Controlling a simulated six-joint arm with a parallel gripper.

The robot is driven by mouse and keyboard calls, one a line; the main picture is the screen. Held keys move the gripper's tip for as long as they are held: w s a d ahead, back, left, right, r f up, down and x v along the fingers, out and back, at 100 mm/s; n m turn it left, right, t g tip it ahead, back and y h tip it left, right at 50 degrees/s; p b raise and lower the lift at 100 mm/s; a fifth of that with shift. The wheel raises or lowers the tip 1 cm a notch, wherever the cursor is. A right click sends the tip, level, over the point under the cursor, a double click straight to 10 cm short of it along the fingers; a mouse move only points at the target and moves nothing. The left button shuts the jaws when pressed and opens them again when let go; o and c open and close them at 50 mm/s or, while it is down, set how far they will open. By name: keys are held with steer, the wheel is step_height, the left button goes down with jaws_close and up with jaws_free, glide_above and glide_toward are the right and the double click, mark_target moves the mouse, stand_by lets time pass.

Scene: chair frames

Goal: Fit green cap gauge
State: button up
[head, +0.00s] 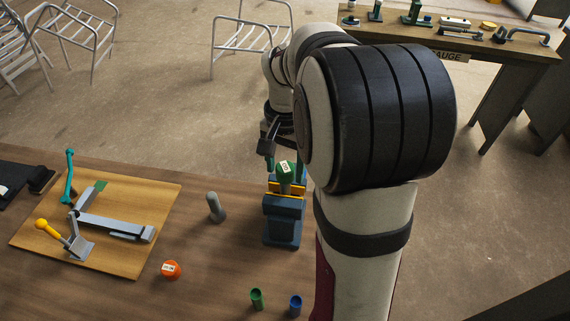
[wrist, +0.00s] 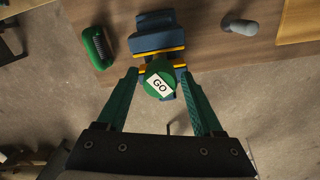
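The green cap gauge (head: 287,169) shows a white label and sits upright over the blue vise (head: 283,222), above a short grey-green piece at its yellow jaws. In the wrist view the cap's round green top (wrist: 159,78) reads "GO", and part of the vise (wrist: 153,38) shows behind it. My gripper (wrist: 158,75) is open, with one green finger on each side of the cap and what look like narrow gaps between. In the head view my gripper (head: 268,142) is partly hidden by my arm. How the cap is seated underneath is hidden.
A grey peg (head: 214,207) stands left of the vise. An orange labelled cap (head: 171,269), a green cup (head: 256,299) and a blue cup (head: 295,305) stand nearer. A clamp board (head: 150,207) lies left.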

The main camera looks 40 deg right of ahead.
steer(key=shift+o, duration=1.1)
step_height(320, 180, up, 16)
steer(key=shift+a+f, duration=0.1)
